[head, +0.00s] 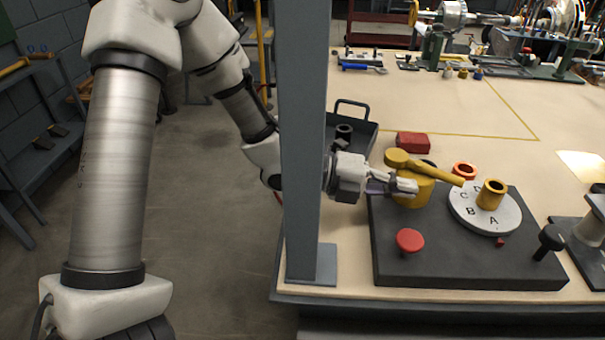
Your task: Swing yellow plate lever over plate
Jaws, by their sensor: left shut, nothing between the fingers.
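A yellow collar (491,194) stands upright on that plate. My left gripper (410,186) is shut and empty. Its fingertips are at the left side of the yellow base, just below the lever; I cannot tell whether they touch. My right gripper is not in view.
A grey post (305,130) stands at the table's left edge, in front of my left arm. A red knob (410,241) and a black knob (549,238) stand on the block. A red block (413,142) and a dark tray (364,137) lie behind. The table's middle is mostly clear.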

